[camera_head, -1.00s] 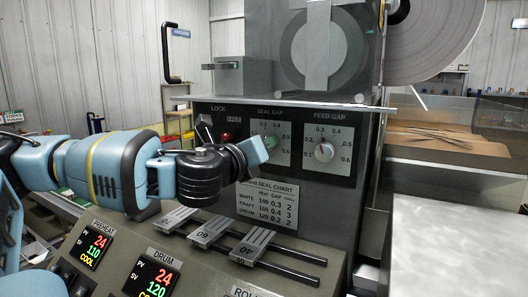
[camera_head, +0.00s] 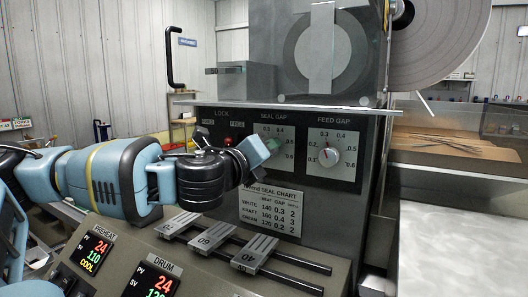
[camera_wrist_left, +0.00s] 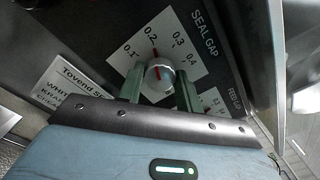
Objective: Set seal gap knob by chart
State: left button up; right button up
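The seal gap knob (camera_wrist_left: 159,76) is round and silver with a red pointer mark. In the left wrist view it sits on a white dial plate marked 0.1 to 0.4, and its pointer is at about 0.2. My left gripper (camera_wrist_left: 160,90) is open, with one green finger on each side of the knob and a small gap visible. In the head view my left gripper (camera_head: 272,146) covers the knob. The seal chart (camera_head: 270,208) below lists white 0.3, kraft 0.4 and cream 0.2 as gaps. My right gripper is not in view.
The feed gap knob (camera_head: 327,156) is right of the seal gap dial. A red lamp (camera_head: 228,141) and the lock lever are to the left. Numbered sliders (camera_head: 212,237) lie below my left arm.

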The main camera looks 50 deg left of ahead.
pick_arm(q)
jog(key=o, duration=0.4)
jog(key=p+v, duration=0.6)
jog(key=v, duration=0.2)
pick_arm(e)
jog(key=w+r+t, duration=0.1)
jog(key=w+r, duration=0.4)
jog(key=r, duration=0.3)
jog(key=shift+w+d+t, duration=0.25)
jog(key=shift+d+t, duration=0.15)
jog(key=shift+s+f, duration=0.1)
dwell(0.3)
